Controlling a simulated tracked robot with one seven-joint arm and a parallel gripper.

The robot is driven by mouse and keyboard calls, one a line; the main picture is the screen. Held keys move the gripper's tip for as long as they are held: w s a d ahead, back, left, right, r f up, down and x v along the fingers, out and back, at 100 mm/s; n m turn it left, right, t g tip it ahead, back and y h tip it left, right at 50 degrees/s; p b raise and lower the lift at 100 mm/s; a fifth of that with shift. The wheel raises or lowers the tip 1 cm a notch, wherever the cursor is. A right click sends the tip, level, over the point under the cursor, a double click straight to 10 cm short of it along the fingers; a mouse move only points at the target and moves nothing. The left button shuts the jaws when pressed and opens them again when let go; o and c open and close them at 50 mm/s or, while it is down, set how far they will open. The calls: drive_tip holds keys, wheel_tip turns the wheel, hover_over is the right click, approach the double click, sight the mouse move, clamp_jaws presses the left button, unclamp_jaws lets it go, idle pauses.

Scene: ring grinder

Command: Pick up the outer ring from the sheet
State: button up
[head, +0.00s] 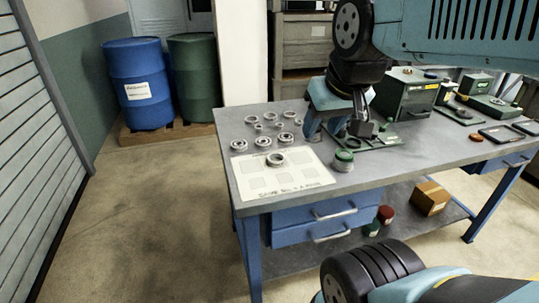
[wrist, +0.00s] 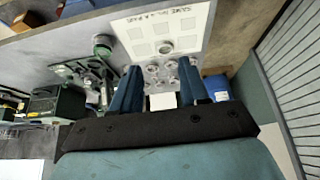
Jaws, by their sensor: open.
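The outer ring (head: 276,159) is a small grey metal ring lying flat on the sheet, near its upper middle. The sheet (head: 308,183) is white with grey printed squares and lettering, on the bench's front left corner. In the wrist view the sheet (wrist: 196,22) appears upside down, with the ring (wrist: 165,47) on it. My gripper (head: 323,130) is over the bench, to the right of and behind the ring. It is open and empty, its two blue fingers (wrist: 159,68) apart in the wrist view. The ring is clear of the fingers.
Several bearings and rings (head: 263,140) stand on the bench behind the sheet. A green-topped round piece (head: 344,159) is right of the sheet. A green fixture plate (head: 384,140) and a dark green machine box (head: 405,93) are farther right. Blue drawers (head: 322,215) hang below.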

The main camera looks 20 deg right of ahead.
drive_tip(key=o, duration=0.3)
drive_tip(key=shift+w+f, duration=0.2)
drive_tip(key=o, duration=0.6)
drive_tip(key=w+f+n+g+h, duration=0.3)
drive_tip(key=w+f+n, duration=0.1)
drive_tip(key=w+n, duration=0.1)
drive_tip(key=shift+f+g, duration=0.3)
drive_tip(key=shift+f, duration=0.05)
drive_tip(key=n+t+h, duration=0.4)
drive_tip(key=n+h, duration=0.5)
drive_tip(key=n, duration=0.9)
approach(281, 158)
drive_tip(key=x, duration=0.5)
